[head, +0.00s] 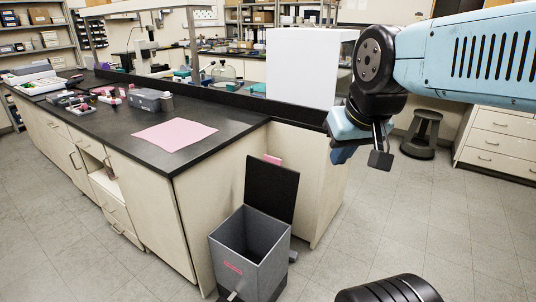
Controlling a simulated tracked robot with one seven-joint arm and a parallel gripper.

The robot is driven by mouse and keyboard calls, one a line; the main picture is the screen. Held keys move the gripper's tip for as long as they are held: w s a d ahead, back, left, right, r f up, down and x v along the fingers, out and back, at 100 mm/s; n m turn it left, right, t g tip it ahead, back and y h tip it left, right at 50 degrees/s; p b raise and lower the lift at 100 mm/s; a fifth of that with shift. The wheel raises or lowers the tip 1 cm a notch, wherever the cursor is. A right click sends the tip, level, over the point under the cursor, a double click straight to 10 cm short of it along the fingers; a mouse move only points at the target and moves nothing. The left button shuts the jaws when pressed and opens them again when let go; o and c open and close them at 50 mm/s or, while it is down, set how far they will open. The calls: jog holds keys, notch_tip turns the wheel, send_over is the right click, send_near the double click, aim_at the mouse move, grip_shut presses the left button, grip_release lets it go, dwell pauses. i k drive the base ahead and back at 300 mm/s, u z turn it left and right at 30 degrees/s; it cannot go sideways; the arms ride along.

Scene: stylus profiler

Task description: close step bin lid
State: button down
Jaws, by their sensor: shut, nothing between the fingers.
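The step bin (236,268) is a grey square box with red lettering on its front. It stands on the floor at the end of the black-topped bench. Its dark lid (271,187) is open and stands upright, tilted slightly back, along the bin's rear edge. The bin's interior looks empty from here. My gripper (343,150) is in the air to the right of the lid and above its level in the picture, apart from it. It is shut and holds nothing; its fingertips are small and partly unclear.
The bench (220,150) carries a pink sheet (175,135) and a grey box (146,100). A dark stool (422,135) and a drawer cabinet (500,140) stand at the right.

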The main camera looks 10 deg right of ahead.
aim_at(270, 188)
jog(key=z, duration=0.1)
jog(key=i, duration=1)
jog(key=u, duration=0.1)
